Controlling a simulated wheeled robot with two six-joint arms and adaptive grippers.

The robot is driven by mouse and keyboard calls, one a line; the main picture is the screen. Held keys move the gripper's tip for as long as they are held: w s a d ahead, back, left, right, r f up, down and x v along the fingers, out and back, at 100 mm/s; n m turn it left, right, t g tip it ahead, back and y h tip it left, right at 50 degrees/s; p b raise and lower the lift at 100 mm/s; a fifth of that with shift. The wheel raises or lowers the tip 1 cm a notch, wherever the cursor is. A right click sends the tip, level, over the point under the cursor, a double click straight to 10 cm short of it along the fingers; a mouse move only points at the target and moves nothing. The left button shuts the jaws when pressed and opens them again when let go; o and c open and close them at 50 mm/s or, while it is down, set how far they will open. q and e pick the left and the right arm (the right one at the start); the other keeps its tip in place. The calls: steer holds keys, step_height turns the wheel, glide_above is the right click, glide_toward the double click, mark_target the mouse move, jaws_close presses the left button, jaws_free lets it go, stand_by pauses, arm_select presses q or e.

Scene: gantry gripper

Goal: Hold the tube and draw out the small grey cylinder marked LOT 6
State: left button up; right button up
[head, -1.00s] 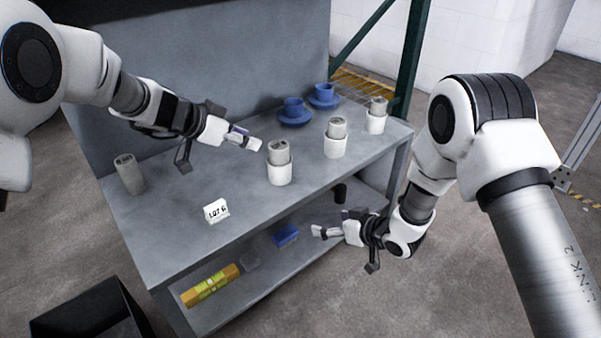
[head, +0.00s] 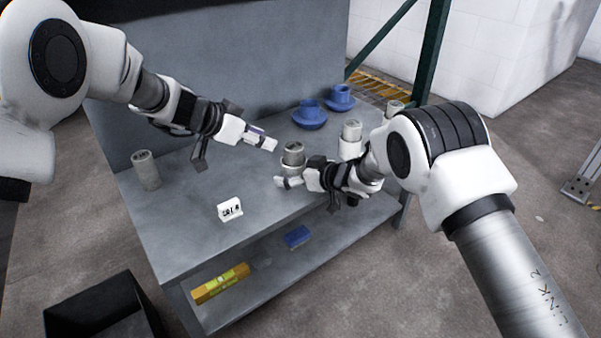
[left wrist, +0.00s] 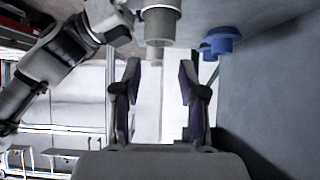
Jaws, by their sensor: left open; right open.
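A grey cylinder (head: 293,154) stands in a white tube (head: 271,170) near the middle of the table; my right gripper partly hides the tube. The tube with its cylinder also shows in the left wrist view (left wrist: 160,28). The markings on the cylinder tops are too small to read. My left gripper (head: 262,140) is open and empty, just left of and behind this cylinder, apart from it. Its spread fingers show in the left wrist view (left wrist: 160,82). My right gripper (head: 288,182) is open at the tube's front side; I cannot tell whether it touches.
A white LOT 6 sign (head: 230,209) stands at the front. A loose grey cylinder (head: 146,170) stands at the left. Another filled tube (head: 351,148) and blue cups (head: 309,112) are behind right. A yellow level (head: 221,283) and blue box (head: 297,237) lie on the lower shelf.

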steer(key=c, duration=1.3)
arm_select(q)
steer(key=o, duration=0.4)
arm_select(e)
steer(key=shift+o, duration=0.2)
arm_select(q)
steer(key=s+d+r+n+g+h, duration=0.1)
steer(key=s+d+r+n+h, duration=0.2)
steer(key=n, duration=1)
steer(key=n+t+h, duration=0.3)
steer(key=n+h, duration=0.2)
steer(key=n, duration=1.6)
glide_toward(285, 155)
steer(key=shift+w+d+r, duration=0.2)
steer(key=shift+w+d, duration=0.05)
steer(key=shift+w+d+f, duration=0.1)
steer(key=shift+d+f, duration=0.05)
steer(key=shift+d, duration=0.15)
steer(key=x, duration=1.1)
steer(key=shift+w+d+f, duration=0.1)
steer(key=shift+w+d, duration=0.05)
